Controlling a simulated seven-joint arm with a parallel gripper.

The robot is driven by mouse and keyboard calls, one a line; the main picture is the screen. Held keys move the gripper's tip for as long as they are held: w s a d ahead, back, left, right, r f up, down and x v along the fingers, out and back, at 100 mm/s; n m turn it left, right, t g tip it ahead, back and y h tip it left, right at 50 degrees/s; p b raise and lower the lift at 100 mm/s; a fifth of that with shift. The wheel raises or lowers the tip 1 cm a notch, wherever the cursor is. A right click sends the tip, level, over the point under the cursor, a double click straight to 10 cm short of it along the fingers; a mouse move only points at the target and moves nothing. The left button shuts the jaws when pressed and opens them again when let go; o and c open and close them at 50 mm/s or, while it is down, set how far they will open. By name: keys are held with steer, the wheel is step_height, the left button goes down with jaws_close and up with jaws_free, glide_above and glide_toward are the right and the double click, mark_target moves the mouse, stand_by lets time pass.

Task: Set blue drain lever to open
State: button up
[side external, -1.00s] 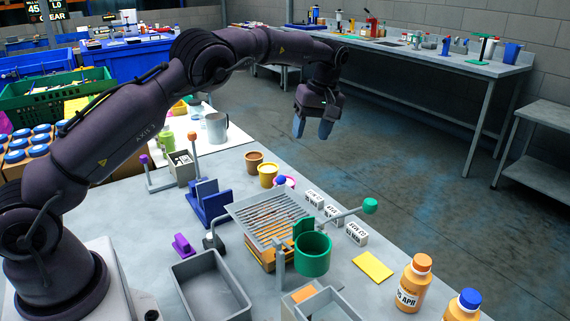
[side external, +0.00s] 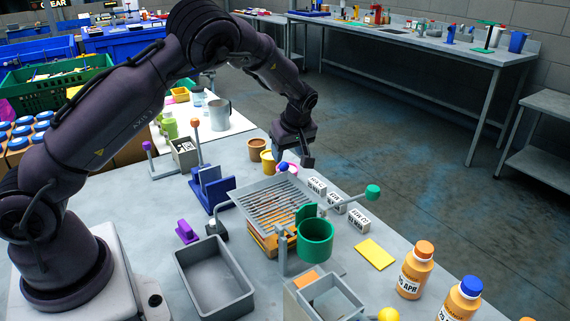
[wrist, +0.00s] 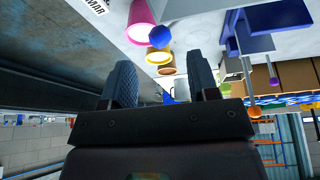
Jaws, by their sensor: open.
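The blue drain lever shows as a small blue ball knob (side external: 283,167) at the back corner of the slatted metal rack; its shaft is mostly hidden and I cannot tell its setting. In the wrist view the blue knob (wrist: 160,36) appears beyond the fingertips, between a pink cup and a yellow cup. My gripper (side external: 291,157) is open and empty, pointing down just above and behind the knob, apart from it as far as I can see. Its two blue-grey fingers (wrist: 162,85) stand spread in the wrist view.
The slatted rack (side external: 268,208) stands in front, with a green cup (side external: 315,238) and green-knobbed lever (side external: 372,192) beside it. Brown (side external: 257,148) and yellow cups (side external: 268,162) are close left of my gripper. White label blocks (side external: 317,187) lie right.

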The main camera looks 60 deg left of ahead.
mark_target(286, 164)
steer(key=x, duration=0.5)
steer(key=shift+a+f, duration=0.1)
steer(key=shift+f, duration=0.25)
steer(key=shift+w, duration=0.15)
jaws_close()
